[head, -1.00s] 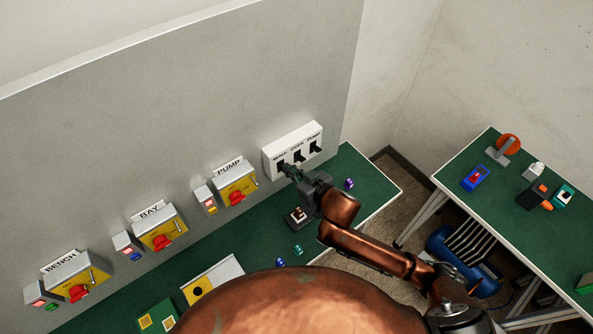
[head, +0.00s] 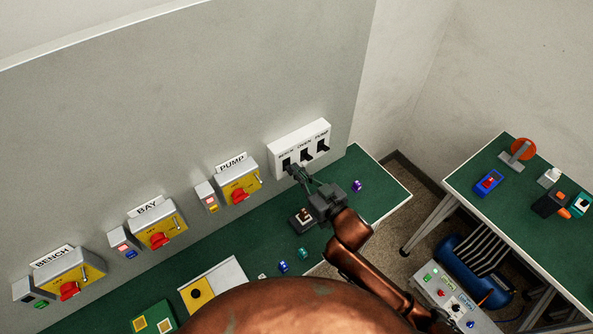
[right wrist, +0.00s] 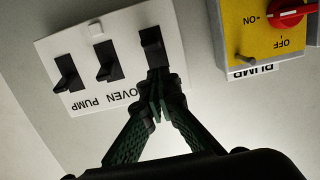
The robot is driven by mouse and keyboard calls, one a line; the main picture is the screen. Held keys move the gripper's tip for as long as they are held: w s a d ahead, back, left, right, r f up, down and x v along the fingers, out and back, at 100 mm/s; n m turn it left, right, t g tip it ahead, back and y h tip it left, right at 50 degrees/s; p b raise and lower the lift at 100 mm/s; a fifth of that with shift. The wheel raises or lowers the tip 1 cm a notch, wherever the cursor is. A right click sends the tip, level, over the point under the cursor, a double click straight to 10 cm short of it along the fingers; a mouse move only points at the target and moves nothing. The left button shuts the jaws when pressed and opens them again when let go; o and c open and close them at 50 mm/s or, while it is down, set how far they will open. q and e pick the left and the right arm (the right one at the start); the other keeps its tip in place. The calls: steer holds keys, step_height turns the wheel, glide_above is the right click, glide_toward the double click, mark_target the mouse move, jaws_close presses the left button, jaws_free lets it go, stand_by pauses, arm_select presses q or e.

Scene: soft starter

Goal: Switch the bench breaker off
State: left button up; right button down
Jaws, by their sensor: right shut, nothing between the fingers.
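The white breaker panel (head: 329,134) on the grey wall has three black levers labelled BENCH, OVEN and PUMP. The bench breaker (head: 286,162) is the leftmost. In the upside-down right wrist view the bench breaker (right wrist: 152,44) is tilted differently from the other two, away from the labels. My right gripper (head: 292,171) is shut and empty, its fingertips (right wrist: 158,84) right by the bench breaker's label-side end. Contact cannot be told. The fingers hide the BENCH label in the wrist view. My left gripper is not in view.
The oven breaker (right wrist: 105,62) and pump breaker (right wrist: 67,72) are close beside. The PUMP (head: 240,184), BAY (head: 160,225) and BENCH (head: 75,273) switch boxes are along the wall. A small black-based device (head: 300,220) stands on the green bench below my gripper.

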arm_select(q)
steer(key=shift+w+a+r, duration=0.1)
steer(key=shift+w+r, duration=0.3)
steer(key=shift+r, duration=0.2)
arm_select(e)
steer(key=v, duration=1.1)
steer(key=shift+a, duration=0.1)
